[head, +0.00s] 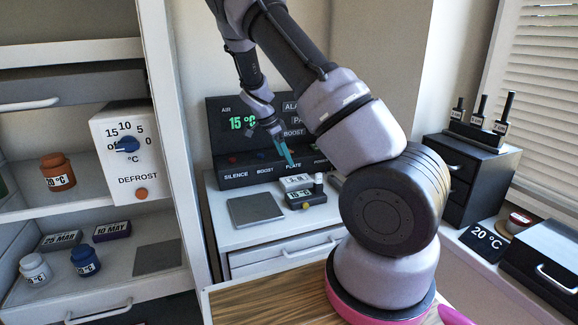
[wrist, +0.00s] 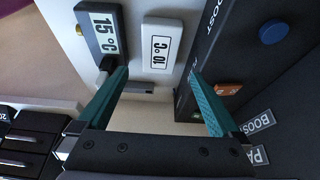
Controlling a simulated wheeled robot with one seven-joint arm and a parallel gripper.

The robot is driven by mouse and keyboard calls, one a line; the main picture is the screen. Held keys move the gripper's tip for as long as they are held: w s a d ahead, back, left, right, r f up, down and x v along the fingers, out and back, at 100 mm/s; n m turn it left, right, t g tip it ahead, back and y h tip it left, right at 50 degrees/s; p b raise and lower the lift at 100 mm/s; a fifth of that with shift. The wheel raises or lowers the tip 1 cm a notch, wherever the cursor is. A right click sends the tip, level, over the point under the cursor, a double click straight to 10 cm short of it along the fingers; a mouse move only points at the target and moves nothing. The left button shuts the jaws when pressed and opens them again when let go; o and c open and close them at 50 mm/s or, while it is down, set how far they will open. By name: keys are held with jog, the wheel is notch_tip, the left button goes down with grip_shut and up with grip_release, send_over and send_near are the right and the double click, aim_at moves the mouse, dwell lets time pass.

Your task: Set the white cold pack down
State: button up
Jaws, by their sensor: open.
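The white cold pack (wrist: 160,45), marked 10 °C, lies flat beside the black control panel (head: 245,142). In the head view the white pack (head: 296,182) rests on the white cabinet top, behind the black 15 °C pack (head: 308,197). My gripper (wrist: 158,80) is open, with teal fingers apart and nothing between them. The white pack lies just beyond the fingertips, roughly centred between them. In the head view my gripper (head: 284,150) hangs above and behind the packs, and my arm hides part of the panel.
A grey square plate (head: 256,208) lies bare on the cabinet top, left of the packs. The panel stands upright close behind. On the left are shelves with jars and a defrost dial box (head: 130,152). A black drawer unit (head: 470,175) stands at right.

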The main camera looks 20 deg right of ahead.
jog(key=s+a+r+n+t+y, duration=0.25)
jog(key=s+r, duration=0.45)
jog(key=r, duration=0.4)
jog(key=s+a+r+n+t+y, duration=0.1)
jog(key=s+a+r+n+y, duration=0.2)
jog(key=s+r, duration=0.5)
jog(key=s+a+r+n+t, duration=0.1)
jog(key=s+r+n+t, duration=0.1)
jog(key=s+r+n, duration=0.35)
jog(key=s+a+r+n+t, duration=0.1)
jog(key=s+r+n+t, duration=0.15)
jog(key=s+r, duration=0.6)
jog(key=n+g+h, duration=0.8)
jog(key=n+h, duration=0.7)
jog(key=n, duration=0.7)
send_over(294, 180)
jog(key=a, duration=0.5)
notch_tip(294, 180, down, 34)
jog(key=shift+w+d+f+n, duration=0.1)
jog(key=shift+d+f+n, duration=0.1)
jog(key=shift+f+n, duration=0.05)
jog(key=f, duration=0.8)
jog(key=shift+d, duration=0.3)
jog(key=shift+y, duration=0.25)
jog(key=x, duration=0.6)
jog(key=shift+d+f, duration=0.15)
jog(key=shift+d, duration=0.25)
